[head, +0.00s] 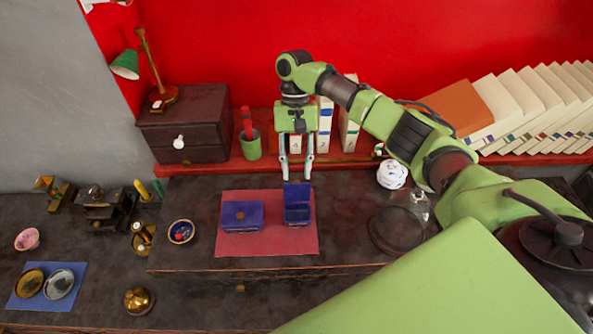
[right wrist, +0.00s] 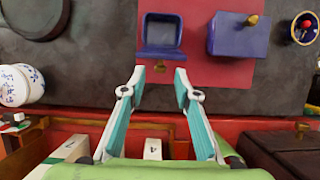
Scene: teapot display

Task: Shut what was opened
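A small blue box (head: 298,215) stands open on the red mat (head: 270,246), its lid (head: 297,193) raised at the back. My right gripper (head: 297,178) is open and empty, pointing down just behind the raised lid. My left gripper is out of view.
A dark wooden chest (head: 185,122) with a white knob stands back left, beside a green pencil cup (head: 250,146). Books stand behind the gripper and along the back right. A white-blue jar (head: 392,174) and a glass dish (head: 396,232) stand right; a small bowl (head: 181,231) stands left.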

